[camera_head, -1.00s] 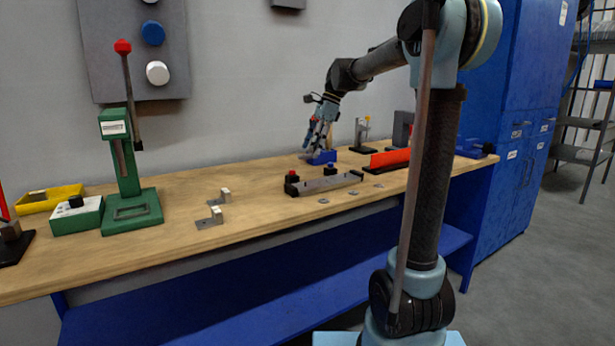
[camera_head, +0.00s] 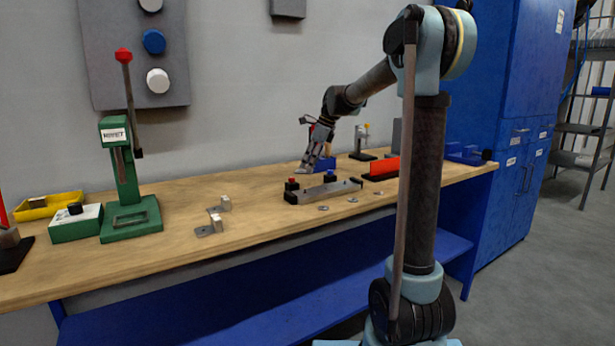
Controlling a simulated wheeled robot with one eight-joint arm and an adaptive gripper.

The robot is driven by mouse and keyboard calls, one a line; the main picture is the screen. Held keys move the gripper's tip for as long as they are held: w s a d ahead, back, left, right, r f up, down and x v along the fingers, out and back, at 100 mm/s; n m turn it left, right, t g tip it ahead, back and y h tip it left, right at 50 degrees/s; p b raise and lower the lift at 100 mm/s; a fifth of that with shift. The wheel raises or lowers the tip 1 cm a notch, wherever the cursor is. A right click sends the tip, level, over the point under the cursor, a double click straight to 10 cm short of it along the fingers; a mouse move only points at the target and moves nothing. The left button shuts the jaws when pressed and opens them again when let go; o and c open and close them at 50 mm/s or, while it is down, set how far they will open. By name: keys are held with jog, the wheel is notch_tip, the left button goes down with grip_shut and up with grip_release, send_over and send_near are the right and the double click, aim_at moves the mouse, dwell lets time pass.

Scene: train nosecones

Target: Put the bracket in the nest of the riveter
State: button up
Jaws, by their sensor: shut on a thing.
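The riveter (camera_head: 120,170) is a green press with a red-knobbed lever, upright at the left of the bench. Its nest (camera_head: 130,218) is the framed recess on its base and looks empty. Two grey brackets (camera_head: 207,231) lie on the bench right of the riveter, each a flat plate with a raised pale block; the other bracket (camera_head: 224,204) is just behind. My gripper (camera_head: 305,168) points down over the back of the bench, well right of the riveter. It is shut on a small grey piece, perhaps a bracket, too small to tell.
A dark fixture (camera_head: 325,190) with a red knob stands just in front of my gripper. A blue block (camera_head: 325,164) is behind it. A red bar (camera_head: 384,169) and a small stand (camera_head: 362,142) are to the right. Yellow tray (camera_head: 48,206) and green-white box (camera_head: 76,223) flank the riveter's left.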

jog(key=shift+f, duration=2.2)
jog(key=o, duration=1)
